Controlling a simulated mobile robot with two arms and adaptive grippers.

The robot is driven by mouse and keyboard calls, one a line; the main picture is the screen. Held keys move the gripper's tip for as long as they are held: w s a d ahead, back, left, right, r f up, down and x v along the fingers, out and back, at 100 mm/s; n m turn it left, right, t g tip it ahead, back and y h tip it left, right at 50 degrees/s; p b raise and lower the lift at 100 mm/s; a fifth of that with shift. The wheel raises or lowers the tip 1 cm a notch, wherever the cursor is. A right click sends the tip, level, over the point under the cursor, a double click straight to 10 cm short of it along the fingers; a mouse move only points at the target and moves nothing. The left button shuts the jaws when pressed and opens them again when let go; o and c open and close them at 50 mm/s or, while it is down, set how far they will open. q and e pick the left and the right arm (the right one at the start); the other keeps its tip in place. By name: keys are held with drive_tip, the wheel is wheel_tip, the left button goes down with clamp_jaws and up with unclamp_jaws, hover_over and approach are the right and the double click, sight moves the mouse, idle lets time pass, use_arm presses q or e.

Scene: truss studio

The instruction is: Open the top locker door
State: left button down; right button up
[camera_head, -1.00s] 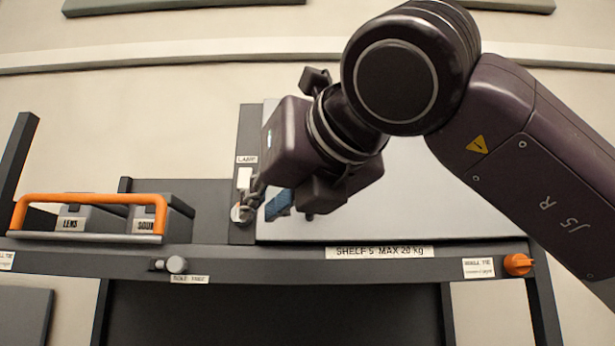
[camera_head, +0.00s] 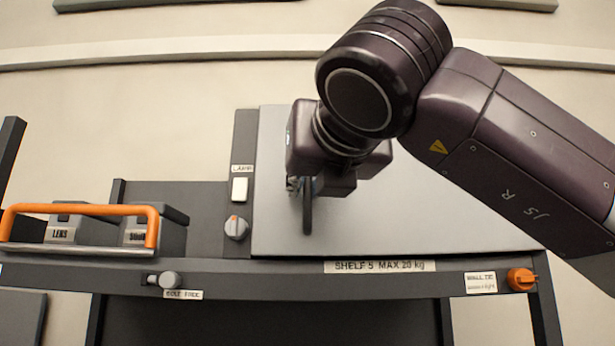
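A wide grey door panel (camera_head: 430,225) fills the locker front above the shelf edge, right of a dark upright strip. It looks flat and closed. A dark upright bar (camera_head: 307,208), which looks like a door handle, stands in front of its left part. My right gripper (camera_head: 301,187) is at the upper end of this bar, with a bit of blue showing beside it. The wrist hides most of the fingers, so I cannot tell whether they grip the bar. My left gripper is not in view.
The dark strip carries a lamp switch (camera_head: 239,189) and a knob (camera_head: 236,228). Grey boxes (camera_head: 160,235) stand behind an orange rail (camera_head: 85,209) at left. A bolt knob (camera_head: 168,280) and an orange wall-tie knob (camera_head: 521,279) stick out from the shelf edge.

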drive_tip(key=shift+c, duration=0.4)
clamp_jaws()
drive_tip(key=shift+s, duration=0.1)
